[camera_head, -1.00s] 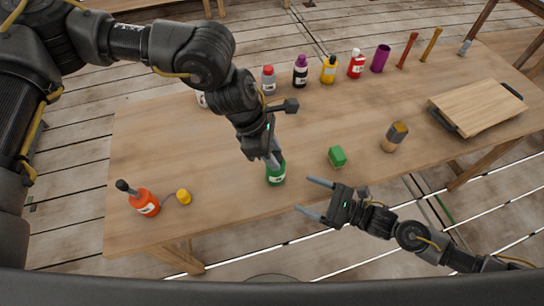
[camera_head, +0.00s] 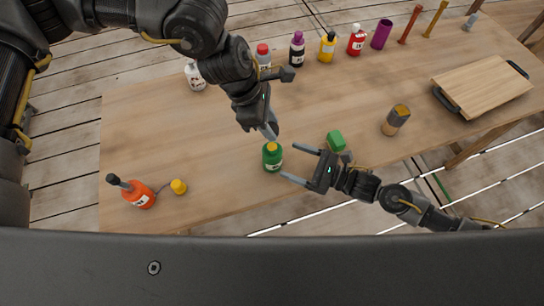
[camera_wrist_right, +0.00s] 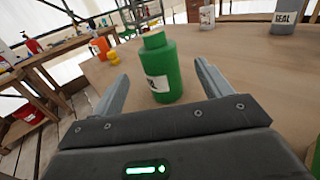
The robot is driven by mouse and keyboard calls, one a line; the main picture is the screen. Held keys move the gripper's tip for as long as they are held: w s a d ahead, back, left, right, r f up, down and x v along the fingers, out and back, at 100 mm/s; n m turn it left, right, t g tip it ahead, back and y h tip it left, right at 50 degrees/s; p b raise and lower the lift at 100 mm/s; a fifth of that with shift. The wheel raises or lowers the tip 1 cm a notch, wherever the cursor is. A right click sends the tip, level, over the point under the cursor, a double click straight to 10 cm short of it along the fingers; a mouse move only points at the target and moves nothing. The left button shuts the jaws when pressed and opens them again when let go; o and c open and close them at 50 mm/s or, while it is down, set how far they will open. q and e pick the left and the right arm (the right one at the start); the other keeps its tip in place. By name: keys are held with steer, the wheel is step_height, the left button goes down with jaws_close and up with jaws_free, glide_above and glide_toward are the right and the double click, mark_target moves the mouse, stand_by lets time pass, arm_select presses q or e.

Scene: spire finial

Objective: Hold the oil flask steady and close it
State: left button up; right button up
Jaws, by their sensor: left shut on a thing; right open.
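The green flask (camera_head: 272,160) stands upright near the front edge of the table, with a pale label. In the right wrist view the flask (camera_wrist_right: 168,72) stands in front of and between my right fingers. My left gripper (camera_head: 270,132) points down just above and behind the flask's top. No left finger shows around the flask in the right wrist view. My right gripper (camera_head: 289,164) is open, fingertips pointing at the flask from the right, seemingly not touching it.
A can (camera_head: 396,119) and a board (camera_head: 482,86) are at the right. Several bottles line the back edge.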

arm_select(q)
steer(key=shift+s, duration=0.1)
arm_select(e)
steer(key=x, duration=0.8)
steer(key=shift+w+a, duration=0.1)
steer(key=shift+a, duration=0.25)
steer(key=c, duration=1.5)
arm_select(q)
glide_above(275, 147)
steer(key=a, duration=0.1)
steer(key=shift+f, duration=2.4)
arm_select(e)
steer(key=shift+o, duration=0.2)
arm_select(q)
steer(key=shift+f, duration=0.9)
steer(key=shift+f, duration=0.55)
